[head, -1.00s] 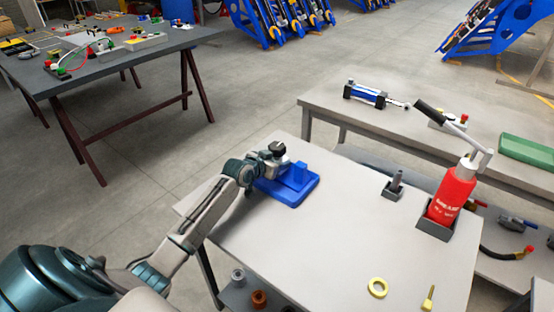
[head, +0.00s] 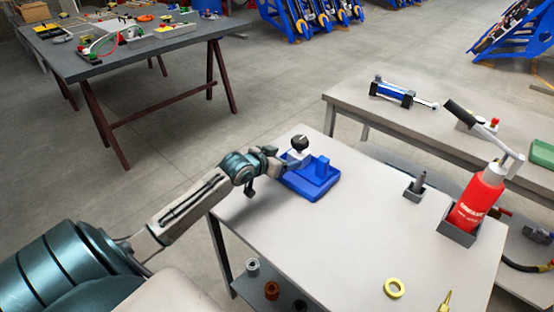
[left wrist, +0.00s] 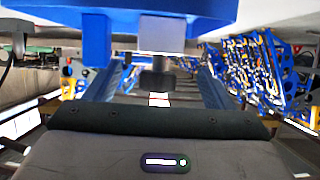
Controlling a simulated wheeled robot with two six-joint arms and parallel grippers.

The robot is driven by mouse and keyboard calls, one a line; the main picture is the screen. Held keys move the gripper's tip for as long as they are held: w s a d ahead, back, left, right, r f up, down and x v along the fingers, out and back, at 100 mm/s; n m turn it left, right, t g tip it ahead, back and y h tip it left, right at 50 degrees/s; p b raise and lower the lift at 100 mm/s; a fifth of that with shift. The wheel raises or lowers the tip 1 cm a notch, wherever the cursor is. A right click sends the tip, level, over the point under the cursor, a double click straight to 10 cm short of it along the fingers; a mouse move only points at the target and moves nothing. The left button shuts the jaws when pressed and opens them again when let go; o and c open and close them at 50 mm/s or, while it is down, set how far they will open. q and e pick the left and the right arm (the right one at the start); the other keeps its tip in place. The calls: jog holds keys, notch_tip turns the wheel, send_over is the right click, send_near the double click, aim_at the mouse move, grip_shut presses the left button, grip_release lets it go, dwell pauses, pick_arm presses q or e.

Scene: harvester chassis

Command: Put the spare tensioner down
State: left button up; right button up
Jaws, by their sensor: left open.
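The spare tensioner (head: 299,151), a white body with a round black top, stands upright on the left part of the blue stand (head: 322,187). My left gripper (head: 284,165) is open, just left of the tensioner and low beside it. In the left wrist view, which is upside down, the blue stand (left wrist: 190,10) is at the top and the tensioner's white block (left wrist: 162,34) hangs from it with its dark end (left wrist: 157,80) below. The gripper fingers show on both sides of that end, apart from it. My right gripper is not in view.
The stand is on a light table (head: 350,235) with a red grease bottle (head: 477,203), a small grey holder (head: 415,190), a yellow ring (head: 394,288) and a yellow tool (head: 445,302). A bench (head: 350,97) stands behind. The table's middle is clear.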

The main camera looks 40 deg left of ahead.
pick_arm(q)
jog(key=v, duration=0.3)
jog(key=shift+s, duration=0.1)
